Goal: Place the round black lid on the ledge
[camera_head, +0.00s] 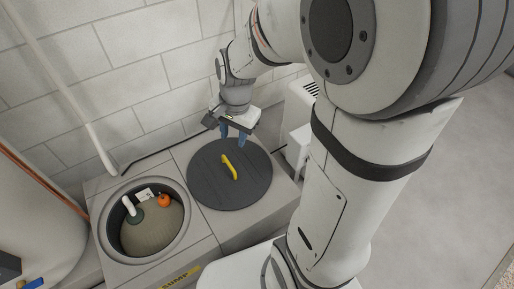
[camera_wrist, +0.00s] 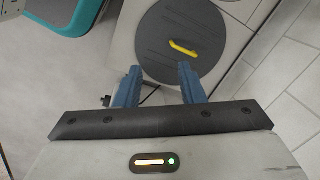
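The round black lid (camera_head: 215,187) lies flat on the grey ledge (camera_head: 262,222), to the right of the open round sump pit (camera_head: 107,240). Its yellow handle (camera_head: 229,167) stands up from the middle. The lid also shows in the wrist view (camera_wrist: 160,60), with the yellow handle (camera_wrist: 184,48) on its top. My gripper (camera_head: 233,134) is over the lid's far edge, apart from the handle. In the wrist view my gripper (camera_wrist: 160,78) has its two blue fingers spread with nothing between them.
The pit holds a white pipe (camera_head: 129,205) and an orange ball-like float (camera_head: 164,201). A block wall (camera_head: 150,80) rises behind the ledge. A white slotted unit (camera_head: 299,140) stands close at the right. A pale tank (camera_head: 35,225) is at the left.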

